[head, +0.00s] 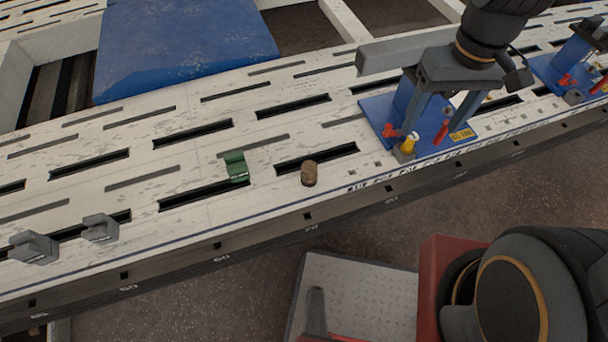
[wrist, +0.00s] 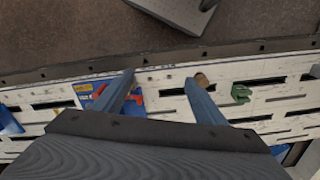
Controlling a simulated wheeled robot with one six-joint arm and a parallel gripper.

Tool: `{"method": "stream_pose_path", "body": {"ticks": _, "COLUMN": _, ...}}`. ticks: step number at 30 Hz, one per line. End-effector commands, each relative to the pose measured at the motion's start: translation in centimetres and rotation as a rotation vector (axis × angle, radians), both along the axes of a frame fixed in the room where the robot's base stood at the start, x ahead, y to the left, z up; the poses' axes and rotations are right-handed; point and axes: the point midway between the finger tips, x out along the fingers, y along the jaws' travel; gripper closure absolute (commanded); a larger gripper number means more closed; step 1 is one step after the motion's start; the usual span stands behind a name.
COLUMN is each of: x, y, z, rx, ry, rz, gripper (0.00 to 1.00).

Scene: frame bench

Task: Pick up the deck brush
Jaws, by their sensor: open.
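I cannot make out a clear deck brush in either view. A small brown, stubby, rounded piece (head: 309,173) stands on the slotted white bench near its front edge; I cannot tell whether it is the brush. It also shows in the wrist view (wrist: 202,79), beside the right fingertip and partly covered by it. My gripper (head: 430,130) is open, its two blue-grey fingers pointing down over a blue plate to the right of the brown piece. In the wrist view my gripper (wrist: 160,79) has nothing between its fingers.
The blue plate (head: 374,108) carries red levers and a yellow part. A green block (head: 236,166) sits left of the brown piece. Two grey blocks (head: 34,247) (head: 100,228) stand at the far left. A blue sheet (head: 185,45) lies behind. The bench's middle is largely clear.

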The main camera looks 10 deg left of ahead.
Motion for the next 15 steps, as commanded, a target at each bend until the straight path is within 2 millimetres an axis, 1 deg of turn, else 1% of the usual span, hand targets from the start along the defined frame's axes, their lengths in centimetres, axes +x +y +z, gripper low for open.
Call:
{"method": "stream_pose_path", "body": {"ticks": 1, "x": 1.2, "y": 1.8, "z": -3.0, "rx": -0.001, "ry": 0.005, "rz": 0.100, "gripper": 0.35}}
{"method": "stream_pose_path", "body": {"ticks": 3, "x": 2.6, "y": 4.3, "z": -5.8, "rx": -0.002, "ry": 0.004, "rz": 0.245, "gripper": 0.35}}
{"method": "stream_pose_path", "body": {"ticks": 5, "x": 3.5, "y": 6.4, "z": -8.2, "rx": -0.002, "ry": 0.005, "rz": 0.369, "gripper": 0.35}}
{"method": "stream_pose_path", "body": {"ticks": 6, "x": 4.1, "y": 7.9, "z": -9.8, "rx": -0.002, "ry": 0.005, "rz": 0.451, "gripper": 0.35}}
{"method": "stream_pose_path", "body": {"ticks": 8, "x": 4.9, "y": 10.1, "z": -12.2, "rx": -0.002, "ry": 0.004, "rz": 0.572, "gripper": 0.35}}
{"method": "stream_pose_path", "body": {"ticks": 9, "x": 5.2, "y": 11.5, "z": -13.8, "rx": -0.003, "ry": 0.004, "rz": 0.653, "gripper": 0.35}}
{"method": "stream_pose_path", "body": {"ticks": 10, "x": 5.5, "y": 12.6, "z": -15.0, "rx": -0.003, "ry": 0.004, "rz": 0.713, "gripper": 0.35}}
{"method": "stream_pose_path", "body": {"ticks": 12, "x": 6.0, "y": 15.2, "z": -17.9, "rx": -0.003, "ry": 0.003, "rz": 0.849, "gripper": 0.35}}
{"method": "stream_pose_path", "body": {"ticks": 15, "x": 6.3, "y": 18.5, "z": -21.7, "rx": -0.004, "ry": 0.002, "rz": 1.029, "gripper": 0.35}}
